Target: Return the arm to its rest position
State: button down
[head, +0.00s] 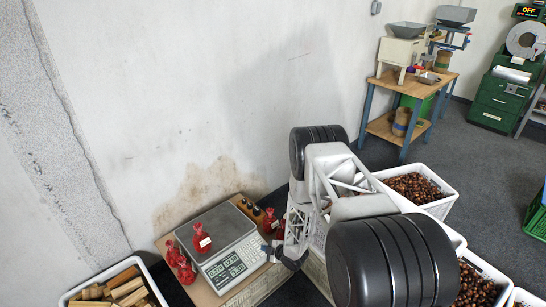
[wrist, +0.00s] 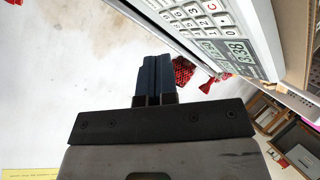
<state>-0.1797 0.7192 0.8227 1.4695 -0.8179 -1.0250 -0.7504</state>
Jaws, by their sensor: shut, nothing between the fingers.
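My gripper (wrist: 153,60) is shut with nothing between its fingers. In the wrist view its dark fingers lie together, close to the keypad side of the white scale (wrist: 235,35). In the head view my gripper (head: 277,251) is at the right of the scale (head: 228,262), just off its keypad and display. My arm comes in from the right and hides part of the bench and crates.
Red net bags (head: 202,240) are on and around the scale; one bag (wrist: 183,72) shows beyond my fingers. Small dark bottles (head: 257,211) stand behind. White crates of chestnuts (head: 449,204) are at right, a crate of wooden blocks (head: 72,297) at lower left. The wall is close behind.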

jog(key=shift+w+r, duration=0.1)
